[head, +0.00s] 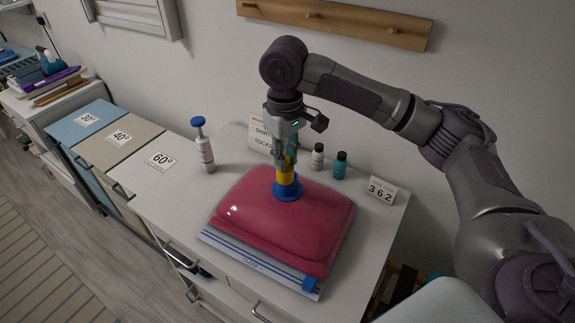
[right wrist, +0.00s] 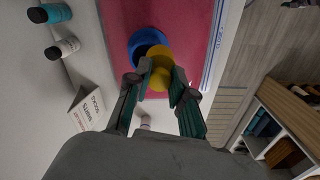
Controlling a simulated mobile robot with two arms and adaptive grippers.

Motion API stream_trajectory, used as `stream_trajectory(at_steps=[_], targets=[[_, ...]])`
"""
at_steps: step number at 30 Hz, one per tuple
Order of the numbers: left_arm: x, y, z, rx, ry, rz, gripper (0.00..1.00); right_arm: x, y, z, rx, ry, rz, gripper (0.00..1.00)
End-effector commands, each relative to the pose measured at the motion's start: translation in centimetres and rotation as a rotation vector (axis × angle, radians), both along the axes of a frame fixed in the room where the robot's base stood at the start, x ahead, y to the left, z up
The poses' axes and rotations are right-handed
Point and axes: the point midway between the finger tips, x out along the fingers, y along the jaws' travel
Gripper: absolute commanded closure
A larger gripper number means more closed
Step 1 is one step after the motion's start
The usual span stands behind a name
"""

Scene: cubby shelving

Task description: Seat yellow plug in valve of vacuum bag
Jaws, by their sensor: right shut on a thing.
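The vacuum bag (head: 250,218) is a puffy pink bag with a blue-striped clear edge, lying flat on the white cabinet top. Its blue round valve (head: 288,194) is on the bag's upper side near the far edge; it also shows in the right wrist view (right wrist: 146,40). My right gripper (head: 286,160) points down over the valve, shut on the yellow plug (head: 286,178). In the right wrist view the plug (right wrist: 159,62) sits between the fingertips and covers part of the valve ring. I cannot tell whether plug and valve touch. My left gripper is not in view.
A white bottle (head: 318,156), a teal bottle (head: 340,165), and a "362" card (head: 381,190) stand behind and right. A lettered sign (head: 262,138) is behind the gripper. Cabinet top is clear at front left.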

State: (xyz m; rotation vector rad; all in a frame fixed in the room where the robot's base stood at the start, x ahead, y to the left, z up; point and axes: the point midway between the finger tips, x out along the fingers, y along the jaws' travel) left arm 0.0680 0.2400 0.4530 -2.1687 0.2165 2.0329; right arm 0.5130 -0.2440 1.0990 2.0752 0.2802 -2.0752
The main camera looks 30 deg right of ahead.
Motion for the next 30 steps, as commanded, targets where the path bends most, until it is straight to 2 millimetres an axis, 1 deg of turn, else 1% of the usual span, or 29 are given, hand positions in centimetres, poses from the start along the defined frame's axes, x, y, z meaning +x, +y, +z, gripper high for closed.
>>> stream_trajectory(at_steps=[1,4,8,10,12,16,24,29,30], targets=[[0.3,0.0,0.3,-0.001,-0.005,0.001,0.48,0.6,-0.5,-0.4,-0.001,0.002,-0.004,0.96],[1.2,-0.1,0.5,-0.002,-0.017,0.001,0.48,1.4,-1.2,-1.0,0.001,0.0,-0.002,0.96],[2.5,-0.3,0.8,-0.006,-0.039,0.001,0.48,1.7,-1.5,-1.8,-0.001,0.002,0.0,0.96],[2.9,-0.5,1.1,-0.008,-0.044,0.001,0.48,1.7,-1.5,-2.8,-0.002,0.003,0.0,0.99],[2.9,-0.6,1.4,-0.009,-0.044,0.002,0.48,1.6,-1.5,-3.9,-0.001,0.004,0.001,1.0],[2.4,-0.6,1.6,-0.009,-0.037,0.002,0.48,1.7,-1.5,-5.2,-0.001,0.0,0.001,1.0],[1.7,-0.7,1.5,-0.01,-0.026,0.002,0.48,1.7,-1.4,-5.4,0.0,-0.001,0.001,1.0],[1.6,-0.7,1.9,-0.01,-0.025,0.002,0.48,1.7,-1.4,-5.7,0.001,0.001,0.0,1.0],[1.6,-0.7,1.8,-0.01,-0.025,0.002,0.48,1.7,-1.4,-5.8,0.0,0.0,0.0,0.73]])
